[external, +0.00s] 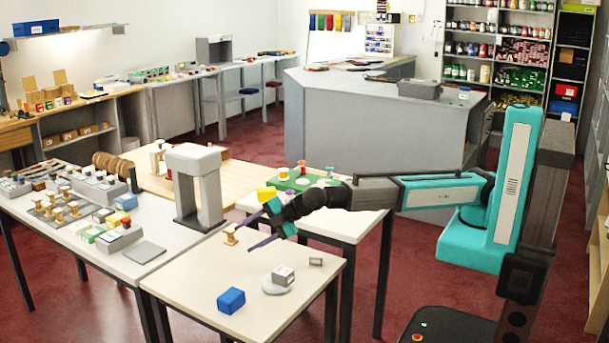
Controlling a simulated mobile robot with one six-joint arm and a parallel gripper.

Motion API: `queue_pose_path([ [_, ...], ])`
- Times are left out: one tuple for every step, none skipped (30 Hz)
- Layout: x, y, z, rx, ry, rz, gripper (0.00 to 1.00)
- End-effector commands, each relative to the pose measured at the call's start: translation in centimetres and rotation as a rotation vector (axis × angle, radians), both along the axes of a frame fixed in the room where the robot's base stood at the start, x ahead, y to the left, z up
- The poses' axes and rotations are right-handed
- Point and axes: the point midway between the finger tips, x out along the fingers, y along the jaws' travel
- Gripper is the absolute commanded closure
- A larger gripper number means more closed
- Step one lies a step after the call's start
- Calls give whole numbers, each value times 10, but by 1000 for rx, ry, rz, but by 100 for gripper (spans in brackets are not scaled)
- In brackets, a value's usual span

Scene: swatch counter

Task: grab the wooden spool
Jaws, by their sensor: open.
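A small wooden spool (230,236) stands upright on the near light table (197,283), close to its back left part. My gripper (246,236) reaches in from the right, low over this table. Its two dark purple fingers are spread apart and nothing is between them. The fingertips point toward the spool, which appears just beyond them to the left. I cannot tell the exact height or depth gap. Another wooden spool (158,160) stands on the wooden board behind, and several more sit in a tray on the left table.
A blue box (231,300) lies at the near table's front. A white-grey block (283,275) on a round pale dish (270,288) and a small grey block (316,262) are to the right. A grey arch-shaped stand (192,165) rises behind the spool. The table's left front is clear.

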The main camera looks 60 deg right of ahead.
Motion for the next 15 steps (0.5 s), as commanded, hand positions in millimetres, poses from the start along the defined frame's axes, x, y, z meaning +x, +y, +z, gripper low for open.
queue_pose_path([
  [5,-7,-4,-51,-28,15,45],
  [8,-10,-6,-87,-47,27,45],
  [12,-14,-9,-135,-73,45,45],
  [15,-18,-11,-173,-93,59,45],
  [18,-21,-13,-212,-113,73,45],
  [22,-26,-17,-266,-140,94,45],
  [25,-29,-19,-309,-160,110,45],
  [28,-32,-21,-351,-180,127,45],
  [32,-36,-24,-407,-205,148,45],
  [35,-40,-26,-452,-225,164,45],
  [38,-43,-28,-493,-244,180,45],
  [42,-47,-30,-551,-268,201,45],
  [44,-51,-32,-595,-285,218,45],
  [47,-54,-34,-640,-303,233,45],
  [51,-59,-37,-698,-324,254,45],
])
